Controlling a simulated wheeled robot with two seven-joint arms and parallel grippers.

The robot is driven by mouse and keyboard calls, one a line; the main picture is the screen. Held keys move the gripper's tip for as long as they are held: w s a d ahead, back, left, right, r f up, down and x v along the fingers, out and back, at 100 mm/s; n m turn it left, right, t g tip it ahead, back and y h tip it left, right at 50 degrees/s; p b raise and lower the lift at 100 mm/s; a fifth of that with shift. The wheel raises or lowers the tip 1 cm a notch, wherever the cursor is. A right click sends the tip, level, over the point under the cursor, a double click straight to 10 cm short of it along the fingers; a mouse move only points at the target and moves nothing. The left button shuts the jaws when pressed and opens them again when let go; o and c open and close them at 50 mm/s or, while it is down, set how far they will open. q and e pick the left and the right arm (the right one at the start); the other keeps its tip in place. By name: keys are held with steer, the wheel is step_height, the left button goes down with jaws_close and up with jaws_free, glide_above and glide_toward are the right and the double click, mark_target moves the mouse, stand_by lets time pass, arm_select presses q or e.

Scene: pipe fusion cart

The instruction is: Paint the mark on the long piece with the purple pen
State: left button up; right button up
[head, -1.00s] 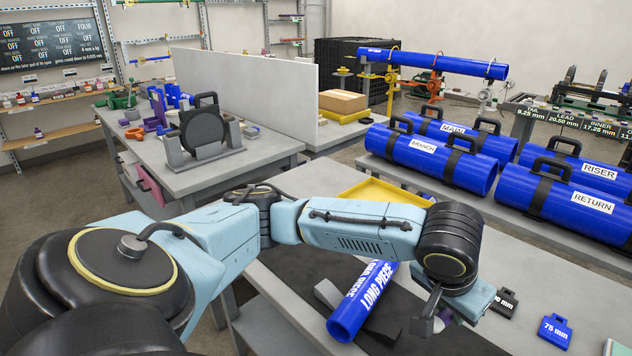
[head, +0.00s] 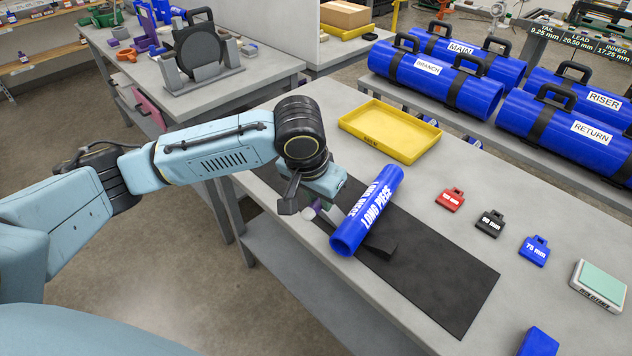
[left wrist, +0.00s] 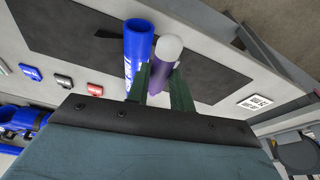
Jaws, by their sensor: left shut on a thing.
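The blue long piece (head: 368,212), lettered in white, lies slantwise over a black mat (head: 440,285) on the grey table. Its open end faces the near side. My left gripper (head: 306,205) is just left of it, pointing down. It is shut on the purple pen (head: 318,204), whose pale round end shows. In the left wrist view the purple pen (left wrist: 160,78) sits between my green fingers, beside the long piece (left wrist: 139,45). I cannot tell whether they touch. I cannot make out the mark on the long piece. My right gripper is not in view.
A dark block (head: 380,247) sits against the long piece. A yellow tray (head: 392,130) lies behind. Red (head: 450,199), black (head: 490,222) and blue (head: 534,250) tags and a green-topped pad (head: 600,285) lie to the right.

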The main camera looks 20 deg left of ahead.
arm_select(q)
steer(key=m+g+p, duration=0.1)
steer(key=m+p, duration=0.1)
steer(key=p, duration=0.1)
steer(key=d+m+g+y+p, duration=0.1)
steer(key=p, duration=0.3)
steer(key=d+m+g+p, duration=0.1)
steer(key=m+g+p, duration=0.1)
steer(key=p, duration=0.2)
steer(key=shift+s+r+m, duration=0.1)
steer(key=shift+s+m, duration=0.15)
steer(key=shift+m, duration=0.05)
step_height(320, 180, down, 6)
steer(key=b, duration=0.2)
steer(key=shift+f, duration=0.2)
steer(key=shift+f, duration=0.25)
stand_by(1.5)
steer(key=shift+s, duration=0.1)
stand_by(0.4)
steer(key=shift+s+p, duration=0.3)
steer(key=shift+p, duration=0.35)
steer(key=shift+s, duration=0.1)
